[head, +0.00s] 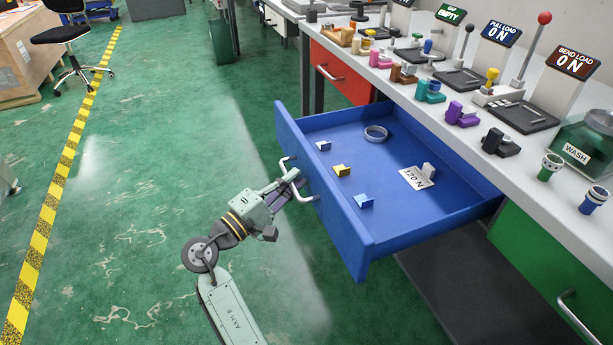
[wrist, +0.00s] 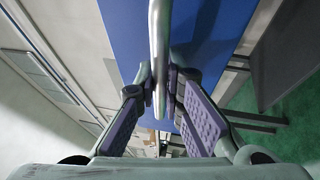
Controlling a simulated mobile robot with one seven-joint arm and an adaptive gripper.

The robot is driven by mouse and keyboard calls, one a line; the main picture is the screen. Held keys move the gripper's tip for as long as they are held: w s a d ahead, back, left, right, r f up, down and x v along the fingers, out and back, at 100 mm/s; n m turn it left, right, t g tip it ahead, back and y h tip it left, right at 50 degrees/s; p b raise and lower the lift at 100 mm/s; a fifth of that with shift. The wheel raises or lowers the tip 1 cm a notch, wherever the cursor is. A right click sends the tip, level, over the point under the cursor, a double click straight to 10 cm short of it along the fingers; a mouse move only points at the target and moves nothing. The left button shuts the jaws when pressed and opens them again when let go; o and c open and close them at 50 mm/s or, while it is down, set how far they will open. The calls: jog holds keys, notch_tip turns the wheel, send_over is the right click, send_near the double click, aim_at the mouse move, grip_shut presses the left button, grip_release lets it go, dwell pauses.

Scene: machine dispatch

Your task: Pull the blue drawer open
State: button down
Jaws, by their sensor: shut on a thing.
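The blue drawer (head: 340,222) stands pulled well out from under the bench in the head view, its inside in plain sight. A metal bar handle (head: 314,198) is on its front. My gripper (head: 293,182) is at the handle, with its fingers closed around the bar. In the wrist view the handle bar (wrist: 159,60) runs down between the two purple-padded fingers (wrist: 162,92), with the blue drawer front (wrist: 125,45) behind it. Inside the drawer lie a grey ring (head: 376,133), a card marked 120 N (head: 416,179) and several small blocks.
A red drawer (head: 340,72) is beyond the blue one, and a green drawer (head: 540,255) is nearer, with its own handle. The bench top (head: 400,75) carries signs, levers and coloured parts. Green floor (head: 130,190) is clear to the left, with a yellow-black stripe (head: 65,170).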

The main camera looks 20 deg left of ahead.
jog(key=shift+s+a, duration=0.2)
jog(key=shift+a, duration=0.05)
jog(key=c, duration=2)
grip_release()
jog(key=shift+o, duration=0.2)
jog(key=v, duration=1.2)
